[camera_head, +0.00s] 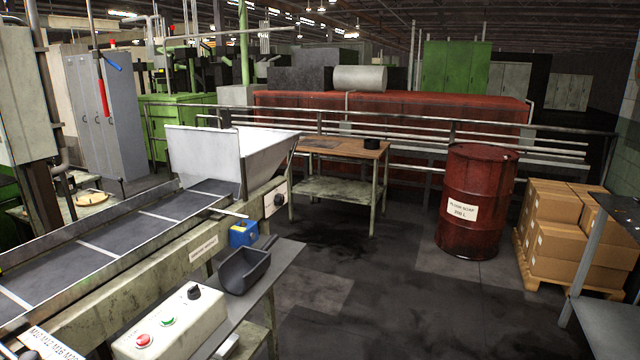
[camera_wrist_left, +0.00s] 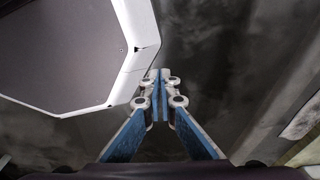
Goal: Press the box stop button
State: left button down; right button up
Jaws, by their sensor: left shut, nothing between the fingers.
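A cream control box (camera_head: 181,325) sits at the near end of a narrow metal bench. On its top are a red button (camera_head: 144,340), a green button (camera_head: 168,322) and a black knob (camera_head: 194,292). The red button is uncovered in the head view. My left gripper (camera_wrist_left: 159,77) shows only in the left wrist view. Its fingers are together and hold nothing. The wrist view shows no button, so I cannot tell how far the gripper is from the box. My right gripper is in neither view.
A dark scoop (camera_head: 244,272) and a blue box (camera_head: 243,234) are beyond the control box. A conveyor (camera_head: 110,250) with metal side rails runs along the left. A red drum (camera_head: 475,200) and cartons (camera_head: 575,230) stand at the right. The middle floor is clear.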

pick_arm(q)
jog(key=shift+s+a+f, duration=0.1)
jog(key=shift+s+f, duration=0.05)
jog(key=shift+s, duration=0.3)
